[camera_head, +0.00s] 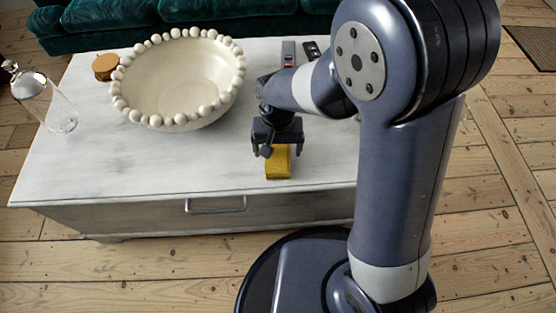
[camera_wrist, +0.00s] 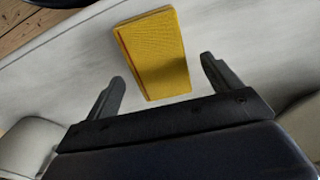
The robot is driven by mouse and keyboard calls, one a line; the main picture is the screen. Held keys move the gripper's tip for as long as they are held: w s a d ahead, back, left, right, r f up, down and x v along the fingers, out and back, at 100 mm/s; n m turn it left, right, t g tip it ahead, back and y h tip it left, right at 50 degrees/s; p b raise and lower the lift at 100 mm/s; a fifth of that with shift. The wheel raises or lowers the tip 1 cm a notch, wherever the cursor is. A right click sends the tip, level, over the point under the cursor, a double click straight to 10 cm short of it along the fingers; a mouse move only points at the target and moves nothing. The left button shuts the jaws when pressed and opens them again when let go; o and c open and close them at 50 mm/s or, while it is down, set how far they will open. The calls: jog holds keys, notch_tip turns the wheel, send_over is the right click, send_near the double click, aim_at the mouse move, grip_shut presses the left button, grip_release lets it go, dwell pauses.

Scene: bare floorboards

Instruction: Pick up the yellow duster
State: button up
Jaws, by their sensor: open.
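The yellow duster (camera_head: 278,163) lies near the front edge of the pale table, below my gripper in the head view. In the wrist view the duster (camera_wrist: 153,53) is a yellow block with a thin orange line along one side, slightly tilted in the picture. It sits just beyond the fingertips and roughly between their lines. My gripper (camera_head: 277,152) is open and points down over the duster's far part, which it partly hides.
The pale table (camera_head: 85,155) holds a large beaded bowl (camera_head: 180,85) left of my arm. A green sofa (camera_head: 190,14) is behind. The table's front left is clear.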

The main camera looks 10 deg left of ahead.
jog(key=shift+f, duration=0.95)
jog(key=shift+r, duration=0.1)
jog(key=c, duration=1.1)
